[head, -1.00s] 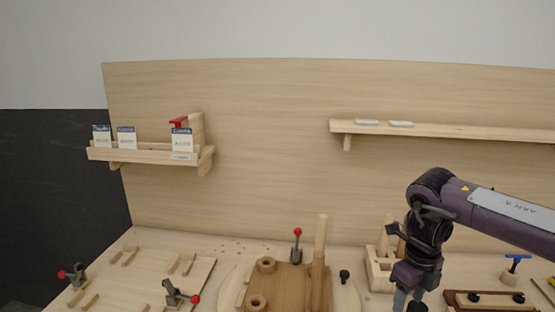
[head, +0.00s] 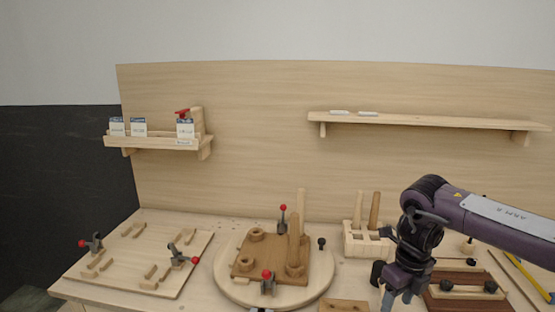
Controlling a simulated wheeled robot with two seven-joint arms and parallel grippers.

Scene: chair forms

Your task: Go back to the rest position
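My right arm comes in from the right in the head view. Its gripper (head: 387,299) points down over the front right of the bench, beside a dark brown board. The fingers are small and partly cut off by the bottom edge, so I cannot tell whether they are open or holding anything. My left gripper and arm are not in view.
A round turntable (head: 228,287) bears a brown form with clamps and pegs. A flat board (head: 130,262) with red-knobbed clamps lies left. A wooden holder (head: 358,240) and the dark brown board (head: 447,302) are near my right arm. Two shelves (head: 430,121) hang behind.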

